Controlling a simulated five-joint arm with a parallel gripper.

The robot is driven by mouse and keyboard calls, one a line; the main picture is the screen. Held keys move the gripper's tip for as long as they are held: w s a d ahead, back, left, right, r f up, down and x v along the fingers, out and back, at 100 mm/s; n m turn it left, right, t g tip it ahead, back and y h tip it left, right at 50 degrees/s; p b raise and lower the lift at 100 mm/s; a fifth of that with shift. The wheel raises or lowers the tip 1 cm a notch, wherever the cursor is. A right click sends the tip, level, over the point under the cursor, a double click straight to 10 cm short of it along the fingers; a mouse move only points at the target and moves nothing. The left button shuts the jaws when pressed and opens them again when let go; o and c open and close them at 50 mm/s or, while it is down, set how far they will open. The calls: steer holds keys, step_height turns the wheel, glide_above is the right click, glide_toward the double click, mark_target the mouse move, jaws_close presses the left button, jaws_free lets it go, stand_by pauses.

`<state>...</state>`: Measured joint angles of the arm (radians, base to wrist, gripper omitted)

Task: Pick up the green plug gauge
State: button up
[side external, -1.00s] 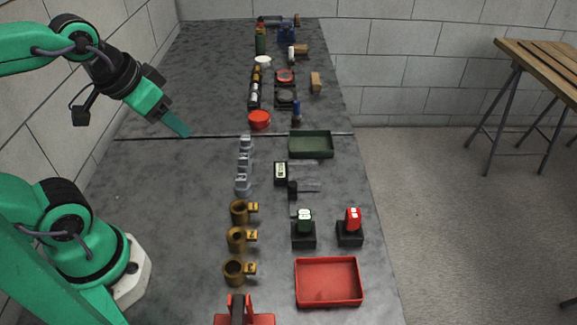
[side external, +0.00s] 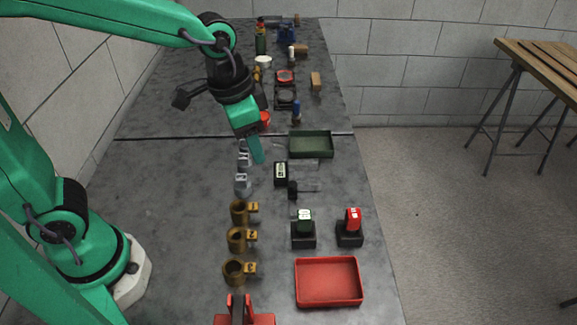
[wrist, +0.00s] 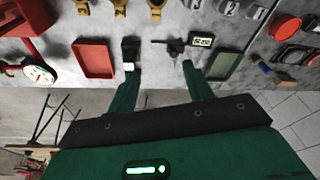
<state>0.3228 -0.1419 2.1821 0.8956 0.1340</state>
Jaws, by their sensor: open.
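The green plug gauge (side external: 305,215) stands upright in a black block (side external: 303,238), with a white mark on its top. In the wrist view a dark block with a white-marked top (wrist: 129,66) shows by the left fingertip; I cannot clearly tell which gauge it is. My gripper (side external: 257,160) is above the grey stepped parts, up and left of the green gauge and apart from it. In the wrist view my gripper (wrist: 160,68) has its two green fingers spread, with nothing between them.
A red plug gauge (side external: 353,217) stands in its own block just right of the green one. A red tray (side external: 329,282) lies in front. A digital display (side external: 281,173), a caliper-like tool (side external: 304,187) and a green tray (side external: 311,145) lie behind. Brass rings (side external: 238,238) stand to the left.

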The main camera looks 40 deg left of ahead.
mark_target(305, 214)
steer(key=w+d+f+m, duration=0.1)
steer(key=d+f, duration=0.2)
steer(key=w+d+f+m+g, duration=0.1)
steer(key=d+f, duration=0.2)
steer(key=d, duration=0.1)
steer(key=d+f+m+g, duration=0.1)
steer(key=d+f, duration=0.2)
steer(key=d, duration=0.1)
steer(key=shift+w+m+y, duration=0.4)
steer(key=shift+f, duration=3.95)
jaws_close()
steer(key=shift+r, duration=0.15)
steer(key=shift+w+r, duration=0.1)
steer(key=shift+r, duration=0.4)
steer(key=r, duration=0.3)
steer(key=shift+s+r, duration=0.15)
steer(key=shift+s, duration=0.05)
steer(key=s+d+r, duration=0.5)
steer(key=s+r, duration=0.1)
steer(key=s, duration=0.4)
steer(key=shift+d+r, duration=0.15)
steer(key=shift+r, duration=0.05)
